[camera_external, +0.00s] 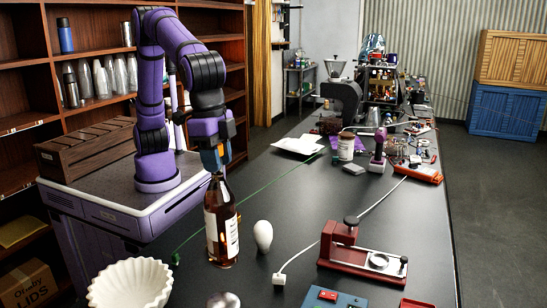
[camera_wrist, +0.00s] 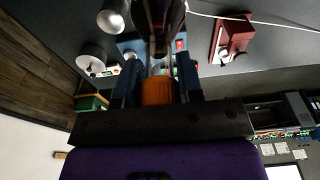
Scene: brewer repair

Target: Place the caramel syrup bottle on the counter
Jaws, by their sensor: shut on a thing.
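The caramel syrup bottle (camera_external: 221,225) is a dark amber bottle with a pale label, upright at the near left of the black counter (camera_external: 330,205). My gripper (camera_external: 215,168) points down and is shut on the bottle's neck. In the wrist view, my gripper (camera_wrist: 158,72) has its two fingers on either side of the neck, and the dark bottle (camera_wrist: 172,14) extends beyond them. The bottle's base is at or very close to the counter top; I cannot tell if it touches.
A white fluted bowl (camera_external: 130,284) stands at the front left and a white bulb-shaped object (camera_external: 263,236) just right of the bottle. A red press-like device (camera_external: 360,250) and a blue box (camera_external: 335,300) are farther right. The counter's middle is mostly clear.

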